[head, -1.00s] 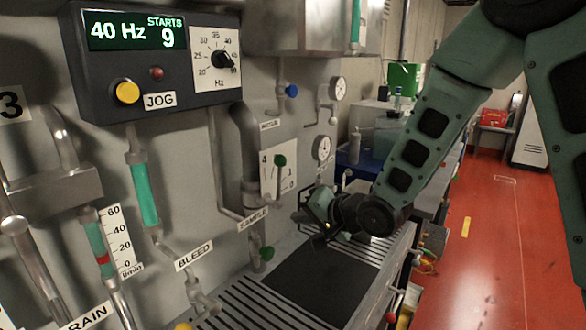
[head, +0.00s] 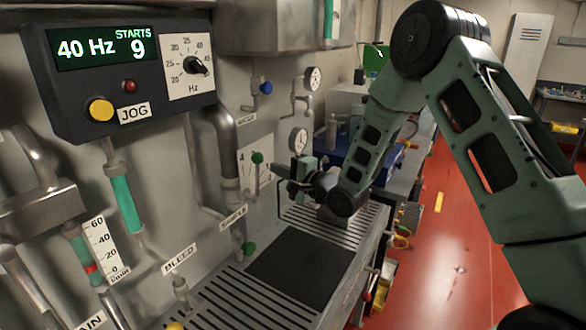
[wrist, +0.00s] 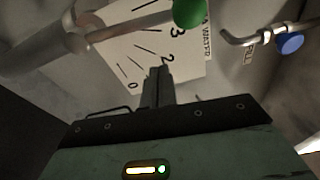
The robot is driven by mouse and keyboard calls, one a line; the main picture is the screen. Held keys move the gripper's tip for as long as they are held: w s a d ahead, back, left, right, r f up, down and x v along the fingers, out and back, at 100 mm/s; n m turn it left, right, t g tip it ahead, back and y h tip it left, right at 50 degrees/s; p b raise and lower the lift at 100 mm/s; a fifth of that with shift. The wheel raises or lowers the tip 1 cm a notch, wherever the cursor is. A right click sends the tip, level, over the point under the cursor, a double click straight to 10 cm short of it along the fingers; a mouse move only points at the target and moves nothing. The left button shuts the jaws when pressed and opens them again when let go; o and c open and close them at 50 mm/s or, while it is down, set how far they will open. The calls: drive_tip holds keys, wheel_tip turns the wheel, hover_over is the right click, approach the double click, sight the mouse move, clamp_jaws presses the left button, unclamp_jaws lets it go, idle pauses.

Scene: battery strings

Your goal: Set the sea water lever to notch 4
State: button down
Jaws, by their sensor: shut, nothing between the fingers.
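The sea water lever has a green knob (head: 257,157) and a thin rod in front of a white notch plate (head: 243,165) on the wall. In the head view the lever stands nearly upright. In the wrist view its knob (wrist: 189,12) is at the top, and the rod crosses the plate (wrist: 190,75) above the 3 mark. The 0, 2 and 3 show there; I cannot tell the exact notch. My gripper (head: 281,183) is shut and empty, pointing at the wall right of the lever. In the wrist view its fingertips (wrist: 157,72) are below the rod, apart from it.
A grey pipe (head: 226,150) runs left of the plate. Gauges (head: 299,139) and a blue-knobbed valve (head: 265,88) are on the wall to the right and above. A second green knob (head: 248,248) is lower down. The slatted bench (head: 225,298) below has a bare dark mat (head: 300,268).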

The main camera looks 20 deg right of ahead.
sight(257, 179)
drive_tip(key=shift+s+a+r+p, duration=0.1)
drive_tip(key=shift+s+a+p, duration=0.15)
drive_tip(key=shift+a+p, duration=0.25)
drive_tip(key=shift+s+a+r+p, duration=0.1)
drive_tip(key=shift+s+a+p, duration=0.25)
drive_tip(key=shift+a, duration=0.3)
drive_tip(key=shift+s+a+p, duration=0.2)
drive_tip(key=shift+a+p, duration=0.2)
drive_tip(key=shift+a, duration=0.2)
drive_tip(key=shift+s+a+b, duration=0.6)
drive_tip(key=shift+a, duration=0.15)
drive_tip(key=shift+w, duration=0.1)
